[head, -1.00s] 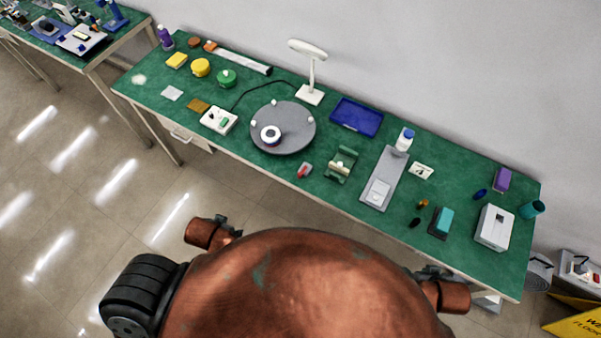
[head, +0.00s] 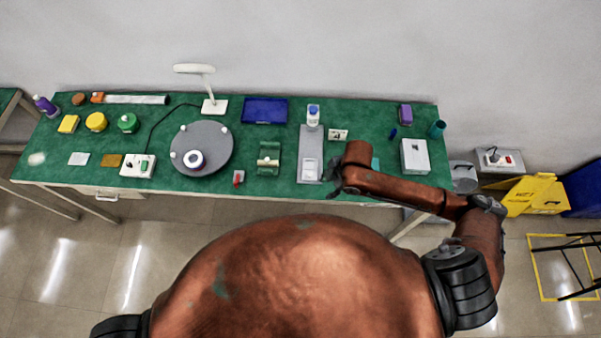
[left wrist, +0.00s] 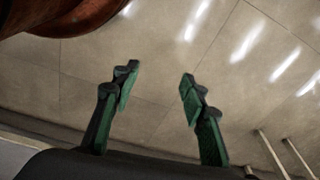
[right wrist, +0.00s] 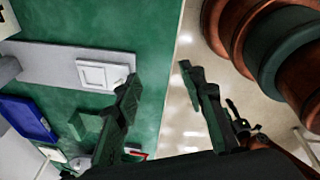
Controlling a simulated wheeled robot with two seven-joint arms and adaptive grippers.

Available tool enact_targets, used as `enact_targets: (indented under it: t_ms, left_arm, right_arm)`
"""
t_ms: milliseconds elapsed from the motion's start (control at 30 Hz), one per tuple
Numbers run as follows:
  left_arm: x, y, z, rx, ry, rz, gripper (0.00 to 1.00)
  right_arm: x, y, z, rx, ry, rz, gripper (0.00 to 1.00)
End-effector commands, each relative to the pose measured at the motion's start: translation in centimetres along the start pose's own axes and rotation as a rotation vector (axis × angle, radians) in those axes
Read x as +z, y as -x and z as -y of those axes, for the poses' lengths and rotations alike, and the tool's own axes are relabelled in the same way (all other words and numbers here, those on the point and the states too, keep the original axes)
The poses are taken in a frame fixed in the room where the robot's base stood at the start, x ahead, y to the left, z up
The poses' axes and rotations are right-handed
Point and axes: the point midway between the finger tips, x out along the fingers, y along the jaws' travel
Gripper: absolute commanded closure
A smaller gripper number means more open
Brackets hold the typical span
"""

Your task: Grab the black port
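No black port shows clearly in any view now. A small black piece near the teal block stood on the bench a second ago, and that spot is now behind my right arm in the head view. My right gripper (head: 335,180) is over the bench's front edge, right of the grey plate (head: 312,142). In the right wrist view the right gripper (right wrist: 158,77) is open and empty, beside the white square piece (right wrist: 103,74) on that plate. My left gripper (left wrist: 158,76) is open and empty above the floor; it is not visible in the head view.
The green bench (head: 270,187) carries a grey turntable (head: 215,135), a green fixture (head: 268,158), a red clip (head: 238,178), a blue tray (head: 264,110), a bottle (head: 313,116) and a white box (head: 415,156). A yellow sign (head: 528,192) stands right of the bench.

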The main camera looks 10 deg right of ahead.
Motion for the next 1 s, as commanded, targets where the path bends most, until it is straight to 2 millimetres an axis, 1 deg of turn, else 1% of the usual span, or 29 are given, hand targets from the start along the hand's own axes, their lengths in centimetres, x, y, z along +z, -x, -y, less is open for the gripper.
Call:
enact_targets:
  t_ms: [33,100,200,300,333,433,533,767,1000]
  left_arm:
    - [2.4,-1.4,-0.3,0.003,-0.007,0.020,0.60]
    - [5.2,-2.9,-0.5,0.006,-0.014,0.031,0.60]
    - [8.5,-4.1,-0.8,0.010,-0.023,0.046,0.60]
    - [10.8,-4.8,-0.9,0.012,-0.029,0.054,0.60]
    - [11.2,-4.8,-0.9,0.013,-0.031,0.055,0.60]
    - [12.2,-5.0,-1.1,0.014,-0.033,0.058,0.60]
    - [12.4,-5.1,-1.1,0.014,-0.034,0.059,0.60]
    - [12.4,-5.1,-1.1,0.014,-0.033,0.059,0.60]
    - [12.4,-5.0,-1.1,0.014,-0.033,0.060,0.60]
  right_arm:
    - [1.9,0.6,-0.7,-0.022,0.055,0.044,0.63]
    - [4.0,1.1,-1.0,-0.062,0.114,0.085,0.63]
    - [6.7,2.1,-1.3,-0.108,0.167,0.132,0.63]
    - [8.7,3.0,-1.5,-0.139,0.192,0.160,0.63]
    - [9.1,3.2,-1.5,-0.146,0.198,0.166,0.63]
    - [9.9,3.3,-1.5,-0.160,0.205,0.176,0.63]
    - [10.3,2.6,-1.4,-0.165,0.207,0.177,0.63]
    - [10.5,0.2,-1.1,-0.164,0.207,0.176,0.63]
    - [10.9,-3.3,-1.0,-0.163,0.205,0.177,0.63]
